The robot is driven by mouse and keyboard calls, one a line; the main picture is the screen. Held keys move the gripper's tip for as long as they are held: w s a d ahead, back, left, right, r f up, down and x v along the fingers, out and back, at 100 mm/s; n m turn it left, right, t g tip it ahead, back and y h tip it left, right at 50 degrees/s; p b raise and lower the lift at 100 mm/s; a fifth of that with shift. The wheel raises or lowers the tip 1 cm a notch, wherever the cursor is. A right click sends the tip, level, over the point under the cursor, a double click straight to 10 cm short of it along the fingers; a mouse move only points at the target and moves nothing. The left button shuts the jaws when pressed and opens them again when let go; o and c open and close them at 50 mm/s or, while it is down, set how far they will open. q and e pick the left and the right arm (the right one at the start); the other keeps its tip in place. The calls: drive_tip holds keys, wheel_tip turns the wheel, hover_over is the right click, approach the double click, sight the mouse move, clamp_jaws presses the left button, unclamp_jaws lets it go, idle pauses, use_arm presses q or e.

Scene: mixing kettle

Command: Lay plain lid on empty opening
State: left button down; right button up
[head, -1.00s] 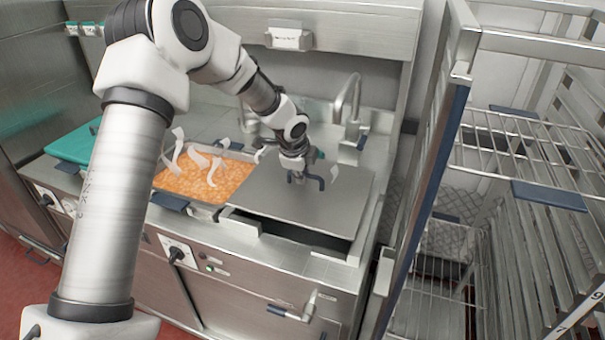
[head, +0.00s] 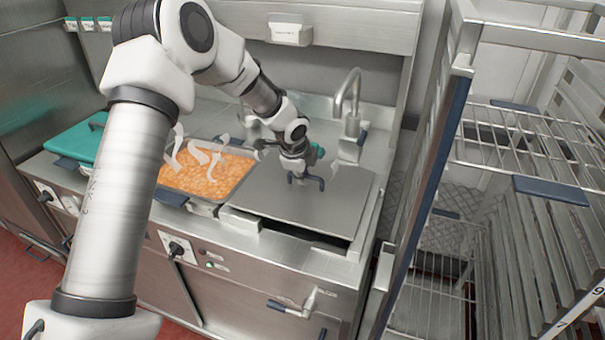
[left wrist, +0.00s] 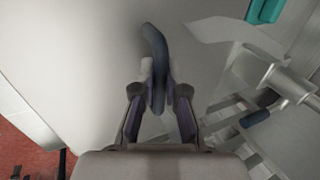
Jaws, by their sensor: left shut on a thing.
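The plain lid (head: 335,207) is a flat grey metal plate with a dark blue bar handle (head: 313,182). It lies over the right-hand opening (head: 305,235) of the counter. A dark gap shows below its front edge, so I cannot tell that it sits flush. My left gripper (head: 299,172) is over the lid, shut on the handle. In the left wrist view, the fingers (left wrist: 160,92) close around the blue handle (left wrist: 156,45), and the grey lid surface (left wrist: 85,70) fills the left. My right gripper is in neither view.
A pan of steaming orange food (head: 212,176) is left of the lid. A teal lid or board (head: 78,144) lies farther left. A tap (head: 349,105) stands behind the lid. A wire-shelf rack (head: 530,150) stands at the right. A lever handle (head: 297,306) projects from the front.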

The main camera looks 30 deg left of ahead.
use_arm(q)
drive_tip(key=shift+f, duration=0.55)
idle(0.4)
drive_tip(key=c, duration=0.7)
unclamp_jaws()
drive_tip(key=shift+o, duration=0.2)
drive_tip(key=shift+p+v, duration=1.3)
drive_tip(key=shift+v, duration=2.25)
drive_tip(key=shift+f, duration=0.1)
